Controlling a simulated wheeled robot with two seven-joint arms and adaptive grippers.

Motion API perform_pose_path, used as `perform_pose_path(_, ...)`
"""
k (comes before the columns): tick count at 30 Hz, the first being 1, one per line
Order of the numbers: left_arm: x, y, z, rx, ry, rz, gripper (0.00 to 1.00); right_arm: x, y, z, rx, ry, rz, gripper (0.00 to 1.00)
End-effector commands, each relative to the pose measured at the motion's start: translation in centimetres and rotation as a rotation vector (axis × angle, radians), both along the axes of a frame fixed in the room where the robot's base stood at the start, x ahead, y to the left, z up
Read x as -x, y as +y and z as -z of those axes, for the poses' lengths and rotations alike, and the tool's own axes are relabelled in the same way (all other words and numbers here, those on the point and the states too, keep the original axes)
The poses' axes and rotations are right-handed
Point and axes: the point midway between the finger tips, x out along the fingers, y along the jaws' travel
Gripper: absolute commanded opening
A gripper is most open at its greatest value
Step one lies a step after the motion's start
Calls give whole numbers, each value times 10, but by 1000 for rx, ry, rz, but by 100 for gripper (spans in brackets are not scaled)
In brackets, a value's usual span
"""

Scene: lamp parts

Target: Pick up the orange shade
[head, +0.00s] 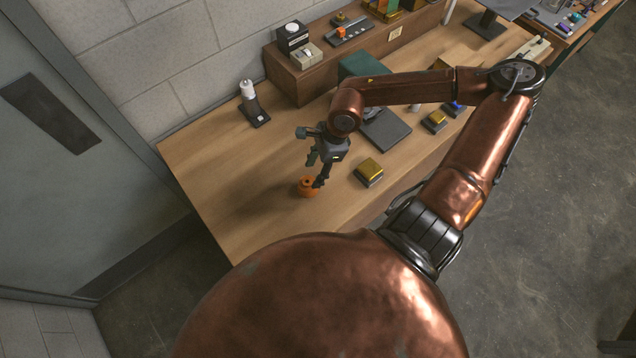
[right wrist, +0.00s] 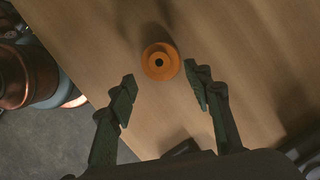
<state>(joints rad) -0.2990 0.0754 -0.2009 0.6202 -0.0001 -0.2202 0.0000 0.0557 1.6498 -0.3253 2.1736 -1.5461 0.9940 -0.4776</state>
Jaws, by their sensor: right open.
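The orange shade (head: 307,187) is a small round piece with a dark hole in its top. It stands on the wooden table near the front left edge. My right gripper (head: 319,175) is above and beside it, pointing down. In the right wrist view the orange shade (right wrist: 160,62) lies ahead of the two open fingers of my right gripper (right wrist: 160,92), roughly centred between them. The fingers appear apart from the shade, and nothing is between them. My left gripper is not in view.
A dark stand with a white cylinder (head: 247,90) is at the back left. A wooden riser (head: 316,78) with small objects stands along the wall. The table's left part is clear.

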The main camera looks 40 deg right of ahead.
Motion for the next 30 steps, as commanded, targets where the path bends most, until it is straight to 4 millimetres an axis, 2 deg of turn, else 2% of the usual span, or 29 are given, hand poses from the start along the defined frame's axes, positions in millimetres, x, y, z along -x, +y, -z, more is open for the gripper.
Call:
perform_pose_path(8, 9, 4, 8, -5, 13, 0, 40, -5, 9, 28, -5, 0, 0, 65)
perform_pose_path(15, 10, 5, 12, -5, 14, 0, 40, -11, 19, 60, -3, 2, 4, 65)
perform_pose_path(18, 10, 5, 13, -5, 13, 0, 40, -12, 21, 67, -2, 0, 3, 65)
perform_pose_path(26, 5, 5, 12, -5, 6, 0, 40, -12, 21, 69, 0, 1, 3, 65)
perform_pose_path(30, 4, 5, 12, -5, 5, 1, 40, -12, 20, 69, 0, 1, 3, 56)
